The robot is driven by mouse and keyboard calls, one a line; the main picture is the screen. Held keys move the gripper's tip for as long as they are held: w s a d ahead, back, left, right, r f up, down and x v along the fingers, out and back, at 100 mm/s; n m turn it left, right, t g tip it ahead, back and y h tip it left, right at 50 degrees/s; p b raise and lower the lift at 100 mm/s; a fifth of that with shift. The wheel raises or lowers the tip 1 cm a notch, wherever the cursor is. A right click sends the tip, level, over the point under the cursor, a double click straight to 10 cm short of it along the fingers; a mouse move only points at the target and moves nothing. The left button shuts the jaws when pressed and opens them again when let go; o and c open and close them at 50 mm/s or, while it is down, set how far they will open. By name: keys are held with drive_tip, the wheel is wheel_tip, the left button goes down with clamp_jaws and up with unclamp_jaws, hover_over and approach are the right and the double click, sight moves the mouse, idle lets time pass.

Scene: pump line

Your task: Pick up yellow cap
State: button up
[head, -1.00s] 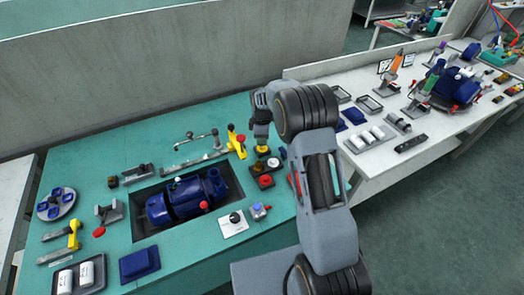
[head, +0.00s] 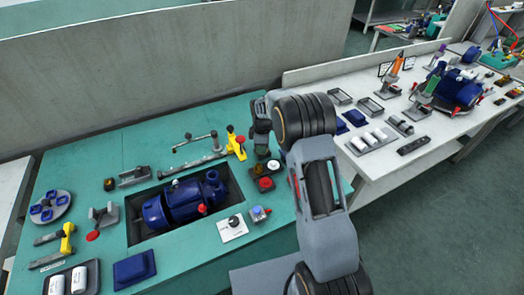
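My gripper (head: 262,147) hangs fingers down just behind a small dark tray (head: 256,186) on the green bench. It is small and dark here, and I cannot tell whether its fingers are open or shut, or whether they hold anything. A small yellowish round piece (head: 258,168) shows in the tray, close below and in front of the gripper; I cannot tell whether it is the yellow cap. A grey round piece (head: 273,165) and a red cap (head: 265,183) are also in the tray.
The blue pump (head: 178,203) sits in a dark recess. My forearm hides the bench's right end. A white bench (head: 372,171) stands to the right.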

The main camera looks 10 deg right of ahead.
drive_tip(key=c, duration=0.4)
drive_tip(key=shift+c, duration=0.2)
drive_tip(key=shift+r+p, duration=0.45)
drive_tip(key=shift+r, duration=0.2)
idle(0.4)
drive_tip(key=shift+r+p, duration=1.4)
drive_tip(key=shift+r, duration=0.85)
drive_tip(key=shift+f, duration=0.1)
